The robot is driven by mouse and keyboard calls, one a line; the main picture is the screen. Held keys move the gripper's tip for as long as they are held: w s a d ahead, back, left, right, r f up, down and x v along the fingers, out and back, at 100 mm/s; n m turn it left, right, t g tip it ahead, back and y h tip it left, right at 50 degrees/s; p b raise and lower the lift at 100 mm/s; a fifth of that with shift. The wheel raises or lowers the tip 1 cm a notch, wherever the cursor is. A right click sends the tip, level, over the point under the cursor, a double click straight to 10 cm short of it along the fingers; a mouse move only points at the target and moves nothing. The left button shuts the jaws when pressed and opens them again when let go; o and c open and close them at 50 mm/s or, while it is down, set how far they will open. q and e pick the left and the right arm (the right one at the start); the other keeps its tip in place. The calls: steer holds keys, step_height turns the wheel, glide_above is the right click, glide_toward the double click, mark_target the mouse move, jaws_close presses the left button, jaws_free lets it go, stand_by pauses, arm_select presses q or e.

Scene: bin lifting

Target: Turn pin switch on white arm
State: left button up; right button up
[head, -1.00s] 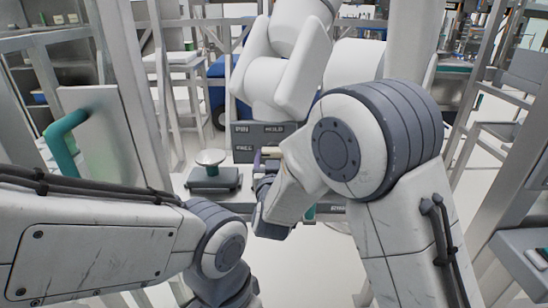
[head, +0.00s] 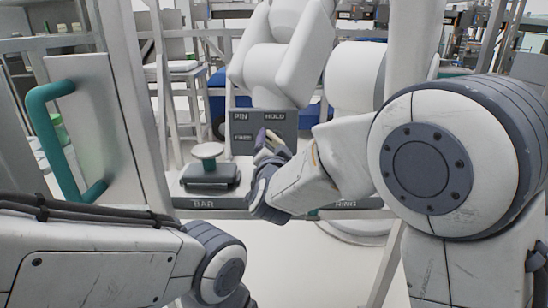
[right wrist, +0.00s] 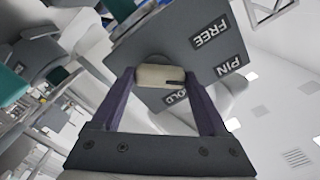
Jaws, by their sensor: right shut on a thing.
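The grey switch panel (head: 243,150), lettered PIN, HOLD and FREE, is fixed below the white arm (head: 280,75). My right gripper (head: 268,138) is in front of the panel, its purple fingers up against it. In the right wrist view, the right gripper (right wrist: 160,80) is shut on the cream switch knob (right wrist: 152,75), one finger at each end. A dark slot on the knob runs to its right end, toward the PIN side. The panel (right wrist: 160,45) appears upside down there. In the head view the fingers mostly hide the knob. My left gripper is out of view.
A dark block with a round pale knob (head: 209,150) stands on a ledge marked BAR (head: 203,204), left of my right gripper. A panel with a green handle (head: 50,130) is at the left. A white post (head: 412,50) rises at the right.

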steer(key=m+b, duration=0.3)
steer(key=b, duration=0.1)
steer(key=m+b, duration=0.2)
steer(key=shift+f+m, duration=0.25)
steer(key=shift+m, duration=0.05)
steer(key=shift+d+r+m+b, duration=0.1)
steer(key=shift+r+m+b, duration=0.05)
steer(key=shift+m+b, duration=1.85)
steer(key=o, duration=1.2)
steer(key=shift+r, duration=0.1)
steer(key=shift+o, duration=0.2)
steer(key=s+p, duration=0.1)
steer(key=s, duration=0.9)
steer(key=shift+s+p, duration=0.3)
